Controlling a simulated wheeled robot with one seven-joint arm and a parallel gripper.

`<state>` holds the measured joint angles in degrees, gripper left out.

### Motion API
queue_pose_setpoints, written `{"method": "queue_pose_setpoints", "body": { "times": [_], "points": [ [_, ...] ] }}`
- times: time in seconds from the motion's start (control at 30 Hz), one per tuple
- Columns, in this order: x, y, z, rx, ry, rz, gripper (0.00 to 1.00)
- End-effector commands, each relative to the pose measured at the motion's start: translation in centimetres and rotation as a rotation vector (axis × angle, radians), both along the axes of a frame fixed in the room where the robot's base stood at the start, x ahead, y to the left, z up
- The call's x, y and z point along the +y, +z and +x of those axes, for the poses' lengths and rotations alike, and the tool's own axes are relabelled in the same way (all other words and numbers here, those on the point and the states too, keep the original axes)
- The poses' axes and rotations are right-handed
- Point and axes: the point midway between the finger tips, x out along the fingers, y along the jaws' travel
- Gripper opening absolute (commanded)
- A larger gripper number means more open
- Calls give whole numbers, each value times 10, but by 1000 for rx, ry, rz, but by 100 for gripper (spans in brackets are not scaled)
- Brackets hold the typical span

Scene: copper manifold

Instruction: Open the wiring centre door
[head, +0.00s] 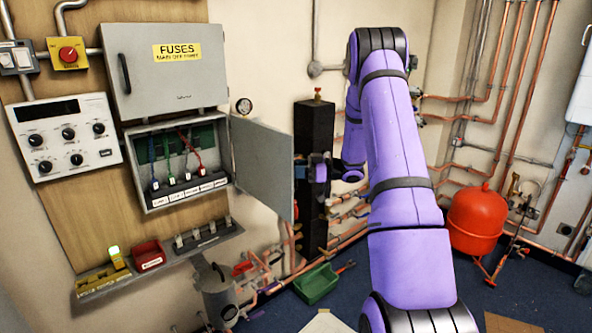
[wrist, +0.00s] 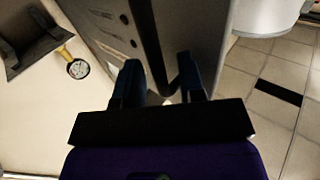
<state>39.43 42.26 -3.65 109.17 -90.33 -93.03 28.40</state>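The wiring centre is a grey box (head: 154,201) on the wooden board, below the fuse box in the head view. Its door (head: 262,165) stands wide open, swung out to the right on its right-hand side. Coloured wires and labelled terminals show inside. My gripper (head: 308,172) is at the outer face of the door, near its free edge. In the wrist view the two fingers of my gripper (wrist: 158,78) are apart, on either side of a dark bar handle (wrist: 146,35) on the grey door panel (wrist: 195,30). Gaps show beside the bar; firm contact is not visible.
The closed fuse box (head: 165,75) hangs above. A shelf (head: 160,262) with a red bin (head: 149,255) is below. A black column (head: 313,130) and copper pipes stand behind my gripper. A red vessel (head: 475,220) is at the right. A green tray (head: 316,284) lies on the floor.

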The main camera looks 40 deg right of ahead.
Motion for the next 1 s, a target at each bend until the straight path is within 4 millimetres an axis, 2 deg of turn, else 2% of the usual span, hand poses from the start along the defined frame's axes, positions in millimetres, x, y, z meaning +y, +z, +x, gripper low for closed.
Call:
{"method": "queue_pose_setpoints", "body": {
  "times": [0.17,0.5,0.7,1.0],
  "points": [
    [-10,0,-8,0,-3,0,36],
    [-57,-1,-47,0,-2,0,36],
    [-76,0,-64,0,-2,0,36],
    [-83,0,-70,0,0,0,36]
  ]
}}
